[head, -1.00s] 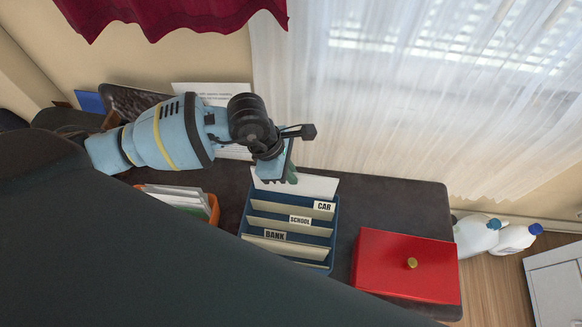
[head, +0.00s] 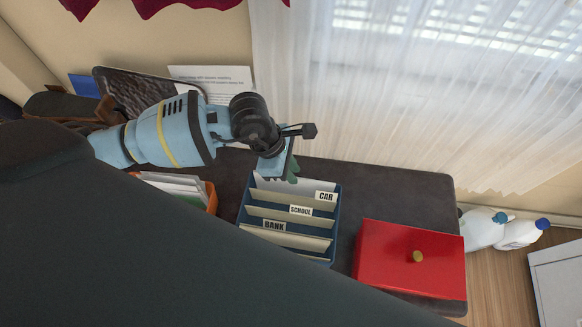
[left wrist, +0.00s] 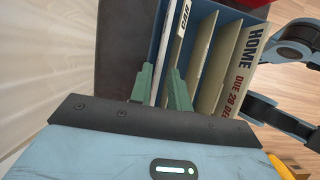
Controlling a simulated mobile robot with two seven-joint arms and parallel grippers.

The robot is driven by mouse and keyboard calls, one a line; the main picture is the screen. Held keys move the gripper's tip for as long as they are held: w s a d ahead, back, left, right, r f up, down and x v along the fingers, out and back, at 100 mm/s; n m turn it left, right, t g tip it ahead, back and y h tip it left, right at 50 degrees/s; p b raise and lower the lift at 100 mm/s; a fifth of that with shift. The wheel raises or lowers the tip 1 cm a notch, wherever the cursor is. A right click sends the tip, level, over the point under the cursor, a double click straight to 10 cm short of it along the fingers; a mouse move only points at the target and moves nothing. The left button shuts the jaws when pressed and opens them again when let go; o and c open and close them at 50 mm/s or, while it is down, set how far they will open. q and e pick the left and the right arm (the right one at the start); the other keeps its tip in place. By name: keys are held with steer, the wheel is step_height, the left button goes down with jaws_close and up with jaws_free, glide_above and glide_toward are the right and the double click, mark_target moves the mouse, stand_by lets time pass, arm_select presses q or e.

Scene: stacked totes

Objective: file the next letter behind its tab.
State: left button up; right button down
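The blue file box (head: 334,222) stands on the dark bench, with tan dividers tabbed CAR (head: 325,196), SCHOOL (head: 300,210) and BANK (head: 274,225). A white letter (head: 268,183) stands in the rear slot behind the CAR divider, its upper part showing. My left gripper (head: 287,172) is just above the box's rear edge. In the left wrist view its green fingers (left wrist: 160,88) are spread apart, one each side of the pale sheet and rear wall. A tan card there reads HOME, DUE 28 DEC (left wrist: 243,70).
An orange tray of papers (head: 211,197) stands left of the file box. A red box with a brass knob (head: 385,262) is to its right. White bottles (head: 518,235) stand beyond the bench's right end.

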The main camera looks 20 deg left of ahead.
arm_select(q)
steer(key=shift+o, duration=0.9)
arm_select(e)
steer(key=shift+s, duration=0.1)
steer(key=shift+s, duration=0.1)
arm_select(q)
steer(key=shift+a+r, duration=0.1)
steer(key=shift+r, duration=0.1)
steer(key=p+v, duration=0.1)
steer(key=v, duration=0.6)
steer(key=shift+r, duration=0.15)
arm_select(e)
steer(key=shift+s+r, duration=0.2)
steer(key=shift+r, duration=0.2)
arm_select(q)
steer(key=shift+s, duration=0.1)
